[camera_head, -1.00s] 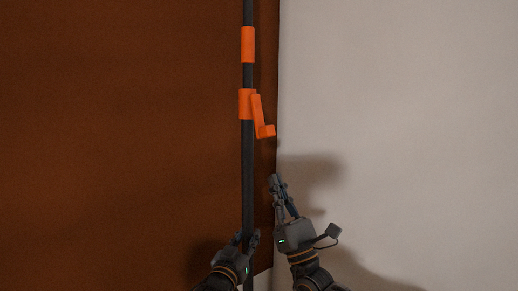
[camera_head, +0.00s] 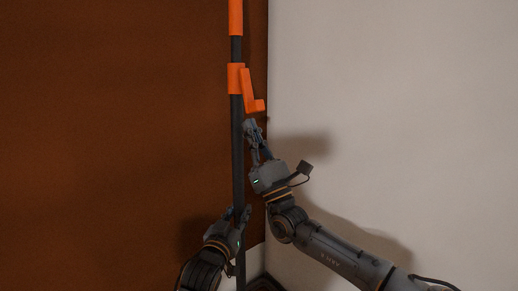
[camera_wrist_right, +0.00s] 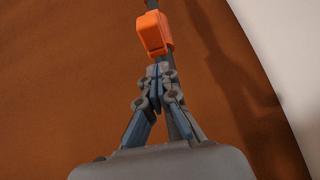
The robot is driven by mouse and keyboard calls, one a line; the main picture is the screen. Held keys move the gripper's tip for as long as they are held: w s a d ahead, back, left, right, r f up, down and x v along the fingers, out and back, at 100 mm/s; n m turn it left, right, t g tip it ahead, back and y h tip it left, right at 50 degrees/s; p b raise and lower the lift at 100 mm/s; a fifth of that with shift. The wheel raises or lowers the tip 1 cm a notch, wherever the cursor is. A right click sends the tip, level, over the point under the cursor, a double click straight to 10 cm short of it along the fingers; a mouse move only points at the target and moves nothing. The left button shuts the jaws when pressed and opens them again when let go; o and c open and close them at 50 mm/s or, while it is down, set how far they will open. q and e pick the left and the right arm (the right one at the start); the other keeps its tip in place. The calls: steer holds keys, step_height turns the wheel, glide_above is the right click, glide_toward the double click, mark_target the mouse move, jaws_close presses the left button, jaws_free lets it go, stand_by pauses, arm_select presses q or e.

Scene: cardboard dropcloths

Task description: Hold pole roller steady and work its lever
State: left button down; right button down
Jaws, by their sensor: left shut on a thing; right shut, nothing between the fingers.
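The pole roller's dark pole (camera_head: 238,150) stands upright against the brown sheet in the head view. Its orange lever (camera_head: 250,92) sticks out to the right from an orange collar (camera_head: 235,78) on the pole. My left gripper (camera_head: 240,214) is shut around the pole well below the lever. My right gripper (camera_head: 250,126) is shut and empty, its fingertips just below the lever's hooked end and apart from it. In the right wrist view the orange lever (camera_wrist_right: 154,35) shows beyond the closed fingertips (camera_wrist_right: 156,75), with the pole behind them.
An orange sleeve (camera_head: 236,17) sits higher on the pole. The brown sheet (camera_head: 110,120) fills the left behind the pole, and a pale wall (camera_head: 400,110) fills the right. The space right of the lever is clear.

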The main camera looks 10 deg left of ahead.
steer(key=shift+x, duration=1.1)
steer(key=shift+d+g+h, duration=0.3)
steer(key=shift+d, duration=0.05)
steer(key=shift+s+d+r, duration=0.1)
steer(key=s+d+r+g+h, duration=0.1)
steer(key=s+d+r+g, duration=0.1)
steer(key=d+r, duration=0.3)
steer(key=shift+s+r+n, duration=0.3)
steer(key=shift+s+n, duration=0.1)
steer(key=shift+s, duration=0.45)
steer(key=shift+d, duration=0.1)
steer(key=s+d+r, duration=0.1)
steer(key=s+d, duration=0.5)
steer(key=d, duration=0.2)
